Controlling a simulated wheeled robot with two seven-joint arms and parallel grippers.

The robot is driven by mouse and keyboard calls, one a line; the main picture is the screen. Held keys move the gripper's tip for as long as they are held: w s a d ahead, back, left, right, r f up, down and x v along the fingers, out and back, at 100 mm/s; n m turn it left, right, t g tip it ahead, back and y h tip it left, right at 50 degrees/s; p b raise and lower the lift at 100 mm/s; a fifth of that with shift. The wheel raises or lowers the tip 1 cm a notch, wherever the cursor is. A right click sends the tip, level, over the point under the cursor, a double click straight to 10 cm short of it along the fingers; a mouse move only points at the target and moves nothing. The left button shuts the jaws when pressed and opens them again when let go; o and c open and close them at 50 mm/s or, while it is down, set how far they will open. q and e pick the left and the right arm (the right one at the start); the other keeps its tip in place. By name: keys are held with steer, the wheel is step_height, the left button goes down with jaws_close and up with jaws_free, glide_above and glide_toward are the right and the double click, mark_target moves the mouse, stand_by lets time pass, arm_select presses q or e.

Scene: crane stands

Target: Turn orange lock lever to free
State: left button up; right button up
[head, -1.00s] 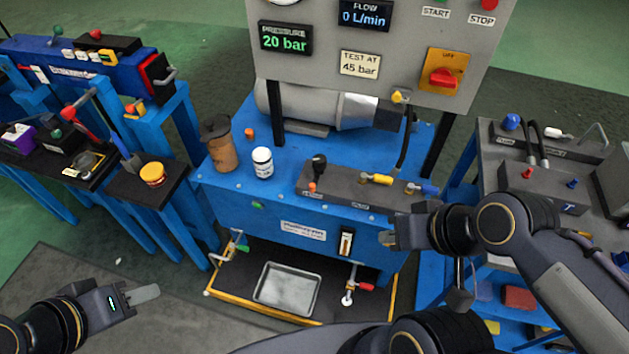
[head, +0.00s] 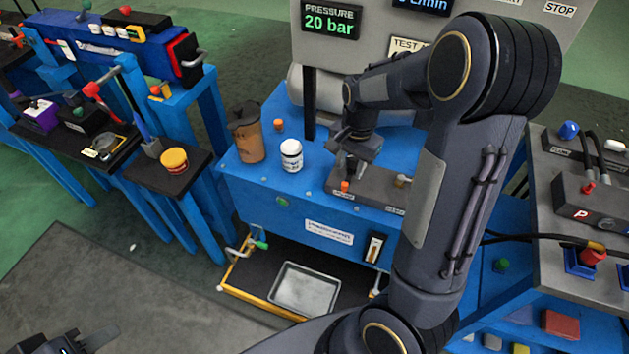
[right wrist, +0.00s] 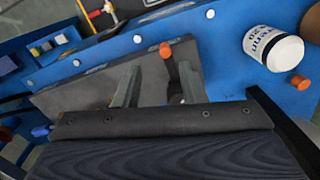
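A small orange piece (head: 345,186), which looks like the orange lock lever, stands on the grey block (head: 372,190) on the blue bench. It also shows in the right wrist view (right wrist: 166,49), just beyond the fingertips and apart from them. My right gripper (head: 355,158) is over the left end of the block. In the right wrist view its two fingers (right wrist: 159,68) are spread, with a small, mostly hidden part low between them. The black knob seen earlier on this block is hidden. My left gripper (head: 85,344) is cut off at the bottom left edge.
A white bottle (head: 291,156) and a brown cup (head: 246,132) stand left of the block. A small orange cap (head: 278,124) lies behind them. The gauge panel (head: 385,28) rises behind. My right arm hides the block's right end.

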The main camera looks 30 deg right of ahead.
mark_target(345, 184)
steer(key=shift+w+f, duration=0.7)
steer(key=shift+f, duration=0.15)
step_height(345, 184, down, 7)
steer(key=shift+f+b, duration=0.1)
steer(key=shift+b, duration=0.6)
jaws_close()
